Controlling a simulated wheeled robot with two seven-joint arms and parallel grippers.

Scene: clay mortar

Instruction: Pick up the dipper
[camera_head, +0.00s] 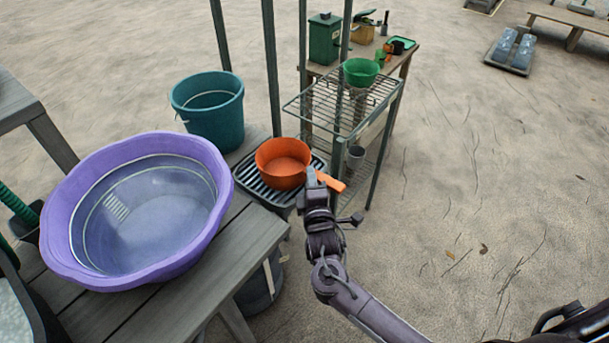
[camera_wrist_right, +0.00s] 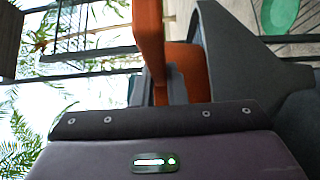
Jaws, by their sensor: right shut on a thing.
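The orange dipper (camera_head: 284,162) sits on or just above a dark slatted rack beside the bench, its round bowl facing up and its handle pointing right. My right gripper (camera_head: 318,182) is at the dipper's handle, shut on it. In the right wrist view the orange handle (camera_wrist_right: 148,40) runs between the fingers, with part of the orange bowl (camera_wrist_right: 185,65) behind; a dark finger hides some of it. I cannot tell whether the dipper touches the rack. My left gripper is not in view.
A purple basin (camera_head: 62,235) stands on the wooden bench (camera_head: 245,240) at left. A teal bucket (camera_head: 208,115) stands behind the slatted rack (camera_head: 252,184). A wire shelf (camera_head: 310,108) with a green bowl (camera_head: 361,72) stands behind the gripper. The sandy ground at right is mostly clear.

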